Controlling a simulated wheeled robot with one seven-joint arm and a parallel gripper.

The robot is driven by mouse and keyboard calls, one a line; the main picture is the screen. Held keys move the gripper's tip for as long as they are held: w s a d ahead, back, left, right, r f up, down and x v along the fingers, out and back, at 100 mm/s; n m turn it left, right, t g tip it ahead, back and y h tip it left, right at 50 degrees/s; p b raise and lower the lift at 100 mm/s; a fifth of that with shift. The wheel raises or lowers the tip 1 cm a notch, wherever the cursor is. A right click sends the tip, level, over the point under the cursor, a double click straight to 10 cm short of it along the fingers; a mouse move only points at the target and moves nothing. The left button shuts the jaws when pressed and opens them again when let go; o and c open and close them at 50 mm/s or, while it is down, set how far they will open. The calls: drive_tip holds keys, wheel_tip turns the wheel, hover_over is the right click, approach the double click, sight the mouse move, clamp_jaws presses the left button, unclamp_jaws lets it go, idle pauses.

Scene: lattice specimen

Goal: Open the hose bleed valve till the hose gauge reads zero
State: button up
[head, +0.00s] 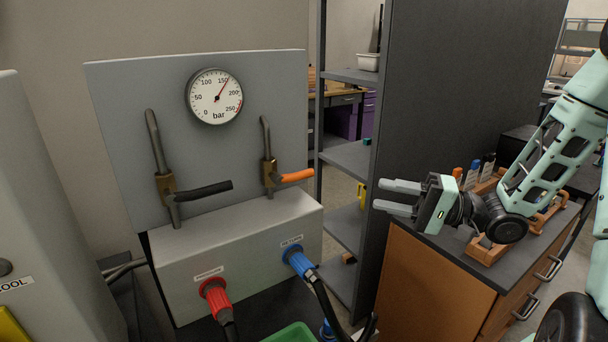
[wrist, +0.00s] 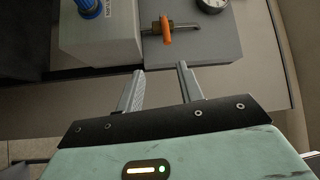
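A round gauge (head: 215,97) on the grey panel has its needle just past 150 bar. Below it are two brass valves on pipes. The left valve (head: 166,184) has a black lever (head: 205,190) and the right valve (head: 268,172) an orange lever (head: 297,176); both levers point right, roughly level. I see no label telling which is the bleed valve. My gripper (head: 380,195) is open and empty, right of the panel and apart from both levers. In the wrist view the orange lever (wrist: 166,30) lies beyond the open fingers (wrist: 158,82), with part of the gauge (wrist: 212,4).
A red coupling (head: 214,296) and a blue coupling (head: 298,262) with hoses stick out of the box front (head: 245,265). A shelf rack (head: 345,215) stands between panel and cabinet (head: 435,275). Bottles and wooden holders sit on the cabinet top. A green bin (head: 290,333) is below.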

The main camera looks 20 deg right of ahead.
sight(310, 176)
drive_tip(key=shift+y, duration=0.4)
drive_tip(key=p+x, duration=0.1)
drive_tip(key=x, duration=0.4)
drive_tip(key=p+x, duration=0.1)
drive_tip(key=x, duration=0.5)
drive_tip(key=p+x, duration=0.1)
drive_tip(key=x, duration=0.5)
drive_tip(key=shift+s+a+r, duration=0.1)
drive_tip(key=shift+s+r, duration=0.15)
drive_tip(key=shift+r, duration=0.05)
drive_tip(key=shift+c, duration=0.4)
clamp_jaws()
